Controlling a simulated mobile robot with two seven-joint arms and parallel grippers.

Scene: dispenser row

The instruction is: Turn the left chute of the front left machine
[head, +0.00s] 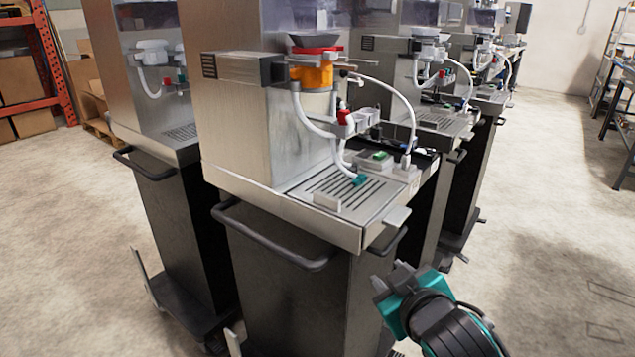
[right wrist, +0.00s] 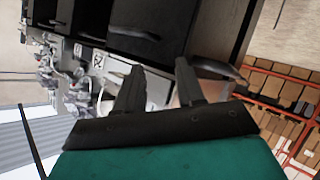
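The nearest machine (head: 237,125) stands left of centre in the head view, a grey metal dispenser on a dark wheeled cabinet. On its front are a dark funnel over a red ring and an orange part (head: 311,75), with white curved tubes below; which piece is the left chute I cannot tell for sure. Another machine (head: 110,65) stands behind it to the left. My right gripper (head: 389,279) is low in front of the cabinet, to the right and well below the dispenser parts. In the right wrist view its fingers (right wrist: 160,75) are apart with nothing between them. My left gripper is out of view.
More machines (head: 440,120) run back to the right. Red racking with boxes (head: 20,85) stands far left.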

